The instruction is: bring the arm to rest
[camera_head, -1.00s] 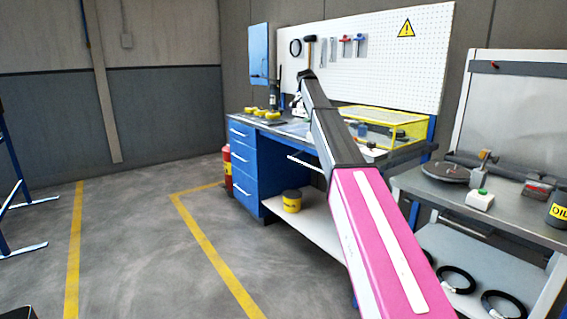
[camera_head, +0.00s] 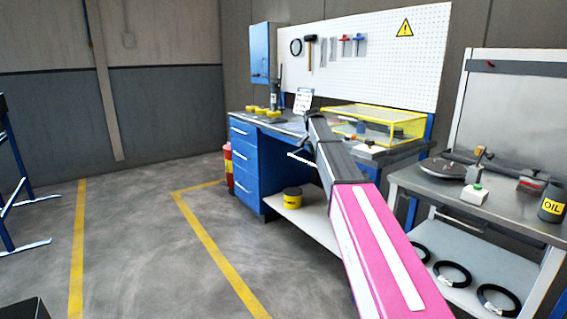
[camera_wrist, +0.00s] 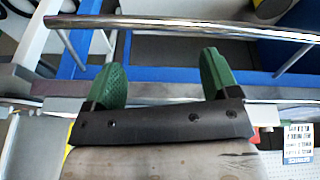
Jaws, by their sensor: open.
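My arm reaches from the lower right toward the blue workbench (camera_head: 247,172) in the head view; its far end is in front of the bench's front edge. The fingers cannot be made out there. In the wrist view my gripper (camera_wrist: 163,80) shows two green fingertips spread apart with nothing between them. A shiny metal bar (camera_wrist: 180,24) runs across beyond the fingertips, with blue frame parts (camera_wrist: 190,80) behind it. I cannot tell how far the bar is from the fingers.
A yellow-framed clear case (camera_head: 375,125) stands on the bench.

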